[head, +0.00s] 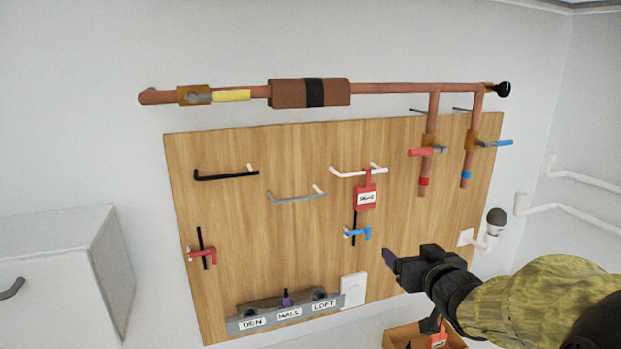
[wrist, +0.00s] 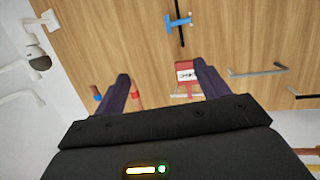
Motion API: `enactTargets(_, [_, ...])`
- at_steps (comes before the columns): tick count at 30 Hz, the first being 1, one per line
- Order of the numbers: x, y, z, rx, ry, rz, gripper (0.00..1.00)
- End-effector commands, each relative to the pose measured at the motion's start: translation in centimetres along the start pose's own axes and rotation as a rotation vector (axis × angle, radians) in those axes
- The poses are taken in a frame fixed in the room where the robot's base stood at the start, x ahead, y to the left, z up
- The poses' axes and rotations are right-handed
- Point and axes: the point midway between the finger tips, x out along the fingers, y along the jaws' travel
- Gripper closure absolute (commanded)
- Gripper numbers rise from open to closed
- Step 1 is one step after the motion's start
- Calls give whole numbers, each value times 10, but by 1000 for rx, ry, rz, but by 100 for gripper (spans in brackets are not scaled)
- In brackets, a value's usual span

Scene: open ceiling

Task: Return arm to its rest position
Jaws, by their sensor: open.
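My gripper (head: 389,258) is in front of the lower right part of the wooden board in the head view, with my arm reaching in from the lower right. In the wrist view its two dark purple fingers (wrist: 160,78) are spread apart with nothing held between them. A red tag (head: 366,197) with a white label hangs from a white hook (head: 345,174) on the board, up and left of my gripper. The tag also shows in the wrist view (wrist: 186,75), beyond the fingers and closest to the right one.
An orange-brown box (head: 395,335) is below my gripper. A white cabinet (head: 60,270) stands at left.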

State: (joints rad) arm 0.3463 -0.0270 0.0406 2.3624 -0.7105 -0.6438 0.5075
Motion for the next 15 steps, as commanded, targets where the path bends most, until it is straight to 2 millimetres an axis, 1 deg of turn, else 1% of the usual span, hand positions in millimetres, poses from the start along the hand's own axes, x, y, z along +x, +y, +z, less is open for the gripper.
enactTargets(1, [1,-2,20,8,-74,34,26])
enactTargets(4, [-3,-4,62,19,-235,99,26])
enactTargets(8, [-20,-15,118,33,-464,148,26])
enactTargets(9, [-28,-20,135,37,-539,154,26])
enactTargets(11, [-42,-30,160,43,-654,156,26])
enactTargets(12, [-53,-37,175,47,-732,152,26])
enactTargets(15, [-82,-56,209,59,-913,129,26])
